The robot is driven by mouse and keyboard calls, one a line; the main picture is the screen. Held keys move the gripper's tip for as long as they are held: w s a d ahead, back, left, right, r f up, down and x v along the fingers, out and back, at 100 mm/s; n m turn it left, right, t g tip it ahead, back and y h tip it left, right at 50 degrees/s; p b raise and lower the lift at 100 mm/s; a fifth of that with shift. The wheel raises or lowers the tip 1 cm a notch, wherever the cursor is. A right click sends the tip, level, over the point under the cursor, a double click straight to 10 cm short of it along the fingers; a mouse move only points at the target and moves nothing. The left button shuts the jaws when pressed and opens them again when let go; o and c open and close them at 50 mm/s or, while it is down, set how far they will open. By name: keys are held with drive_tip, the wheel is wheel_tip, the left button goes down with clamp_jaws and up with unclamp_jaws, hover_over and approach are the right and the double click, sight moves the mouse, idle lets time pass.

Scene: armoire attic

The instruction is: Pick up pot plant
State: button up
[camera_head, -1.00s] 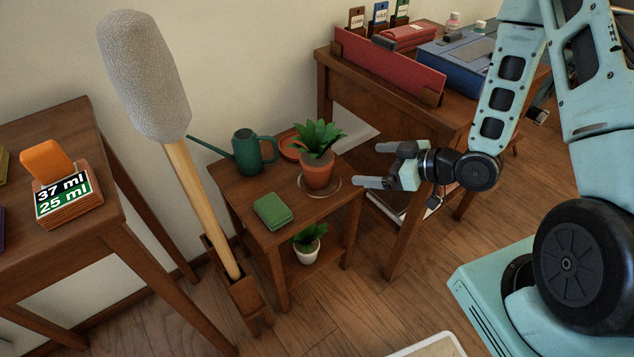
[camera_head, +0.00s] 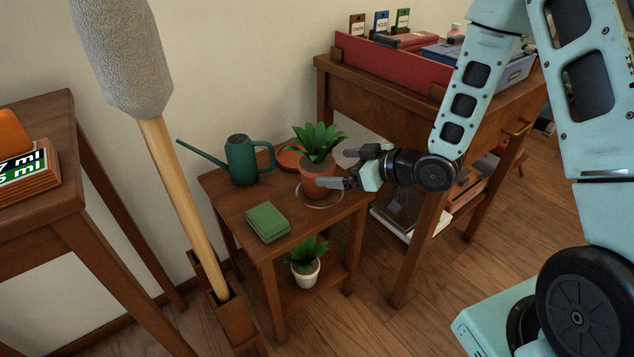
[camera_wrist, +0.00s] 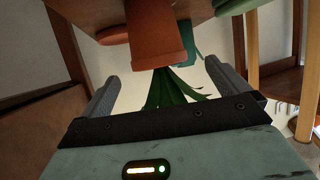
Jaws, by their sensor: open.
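A potted plant with green leaves in a terracotta pot (camera_head: 316,181) stands upright on a saucer on the small wooden side table (camera_head: 232,205). In the wrist view its terracotta pot (camera_wrist: 157,38) shows upside down between my fingers, with the leaves below it. My gripper (camera_head: 343,168) is open at the right side of the pot, with its fingers reaching toward it. In the wrist view my open gripper (camera_wrist: 172,85) has one finger on either side of the pot. Whether a finger touches the pot, I cannot tell. A second plant in a white pot (camera_head: 305,274) stands on the lower shelf.
A green watering can (camera_head: 243,160), a terracotta dish (camera_head: 290,157) and a green box (camera_head: 268,222) share the tabletop. A tall grey-headed tool (camera_head: 121,55) stands at the left front. A desk (camera_head: 345,85) is behind my gripper, and another table is at the left.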

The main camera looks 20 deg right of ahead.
sight(317, 166)
drive_tip(key=b+x, duration=0.2)
drive_tip(key=x, duration=0.5)
drive_tip(key=shift+w+f, duration=0.1)
drive_tip(key=shift+w, duration=0.05)
drive_tip(key=shift+c, duration=0.3)
